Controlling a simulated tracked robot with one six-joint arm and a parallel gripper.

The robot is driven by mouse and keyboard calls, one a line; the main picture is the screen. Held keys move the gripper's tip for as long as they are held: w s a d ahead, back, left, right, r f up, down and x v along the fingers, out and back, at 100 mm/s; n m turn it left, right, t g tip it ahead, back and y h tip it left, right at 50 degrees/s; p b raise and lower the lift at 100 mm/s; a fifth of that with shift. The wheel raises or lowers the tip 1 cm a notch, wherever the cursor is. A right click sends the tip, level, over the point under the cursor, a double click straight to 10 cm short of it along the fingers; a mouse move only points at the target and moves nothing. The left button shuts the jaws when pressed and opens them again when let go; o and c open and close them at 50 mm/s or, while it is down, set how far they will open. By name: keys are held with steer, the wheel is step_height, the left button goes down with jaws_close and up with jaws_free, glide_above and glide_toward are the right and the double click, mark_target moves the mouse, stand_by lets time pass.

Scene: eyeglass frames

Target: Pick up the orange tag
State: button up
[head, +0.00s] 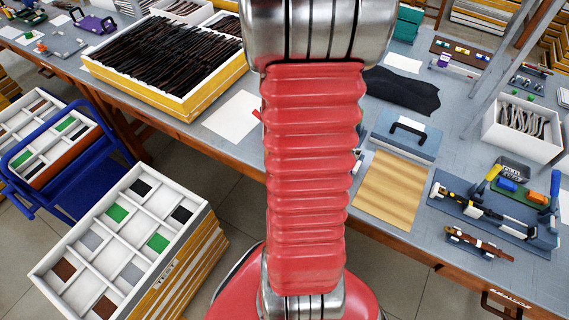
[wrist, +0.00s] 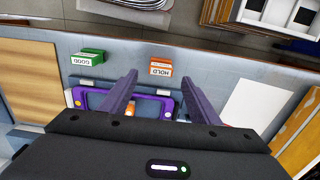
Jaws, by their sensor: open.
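The orange tag (wrist: 160,67) is a small block with a white face lettered HOLD. It rests on the grey bench in the wrist view, upside down in the picture, near the bench edge. My gripper (wrist: 157,84) is open, its two purple fingers spread, with the tag showing between and just past the fingertips. Nothing is between the fingers in their grip, and I cannot tell the height above the tag. In the head view my red arm hides the gripper, and I cannot make out the tag there.
A green block lettered GOOD (wrist: 88,57) stands left of the tag. A purple-framed tray (wrist: 95,97) lies below, partly behind the fingers. A white sheet (wrist: 248,112) lies to the right. A wooden board (wrist: 28,80) is at left.

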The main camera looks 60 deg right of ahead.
steer(key=shift+f, duration=0.25)
steer(key=shift+f, duration=2.55)
steer(key=shift+c, duration=0.4)
steer(key=c, duration=1)
steer(key=shift+d+r, duration=0.1)
step_height(320, 180, up, 10)
steer(key=shift+f, duration=0.1)
